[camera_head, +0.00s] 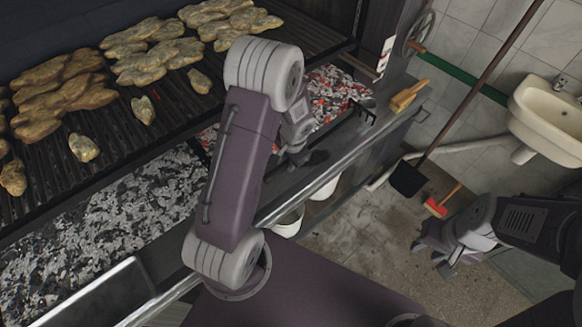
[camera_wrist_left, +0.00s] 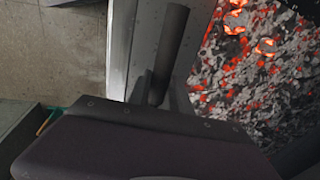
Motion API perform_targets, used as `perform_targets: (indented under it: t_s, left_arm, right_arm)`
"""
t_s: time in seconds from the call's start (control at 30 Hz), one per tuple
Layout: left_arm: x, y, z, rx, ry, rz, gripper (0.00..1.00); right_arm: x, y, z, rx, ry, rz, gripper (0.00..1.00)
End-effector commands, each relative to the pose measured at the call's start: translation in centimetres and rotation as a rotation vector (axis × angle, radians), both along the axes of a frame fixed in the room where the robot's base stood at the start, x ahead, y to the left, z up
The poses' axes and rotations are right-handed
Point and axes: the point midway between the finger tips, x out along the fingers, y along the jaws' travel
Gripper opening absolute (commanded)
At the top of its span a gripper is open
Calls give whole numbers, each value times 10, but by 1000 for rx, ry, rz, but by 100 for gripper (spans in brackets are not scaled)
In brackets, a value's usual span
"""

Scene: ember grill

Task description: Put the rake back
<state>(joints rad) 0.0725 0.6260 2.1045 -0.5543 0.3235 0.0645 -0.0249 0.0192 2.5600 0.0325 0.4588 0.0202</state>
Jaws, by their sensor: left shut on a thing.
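The rake shows in the head view as a dark toothed head (camera_head: 367,112) at the right end of the ember bed, by the grill's front ledge. My left gripper (camera_head: 297,157) is over the front edge of the grill, partly hidden by its own arm. In the left wrist view a dark round bar, seemingly the rake's handle (camera_wrist_left: 171,45), stands between the fingers of my left gripper (camera_wrist_left: 160,98), which is shut on it. My right gripper (camera_head: 436,252) is at the right above the floor, empty, with its fingers apart.
Glowing embers (camera_head: 335,90) lie beside the left gripper; grey ash (camera_head: 110,215) fills the left. Meat (camera_head: 150,60) covers the grate above. A wooden brush (camera_head: 408,96) lies on the ledge. A shovel (camera_head: 408,178) and red brush (camera_head: 436,207) stand near the sink (camera_head: 550,115).

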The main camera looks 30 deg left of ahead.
Motion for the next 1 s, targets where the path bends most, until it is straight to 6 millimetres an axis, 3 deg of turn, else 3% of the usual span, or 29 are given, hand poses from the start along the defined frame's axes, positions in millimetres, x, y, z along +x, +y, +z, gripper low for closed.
perform_targets:
  t_s: [0.2,0.6,0.63,0.7,1.0]
  left_arm:
    - [0,0,-35,-1,0,-1,0]
    - [1,0,-40,-1,-2,1,0]
    - [0,0,-39,-1,0,0,30]
    - [0,0,-38,-1,0,0,47]
    - [0,0,-37,-1,0,0,47]
  right_arm:
    - [0,0,-15,0,0,0,36]
    - [0,0,-18,0,0,0,36]
    - [0,0,-17,0,0,0,36]
    - [0,0,-16,0,0,0,36]
    - [0,0,-15,0,0,0,36]
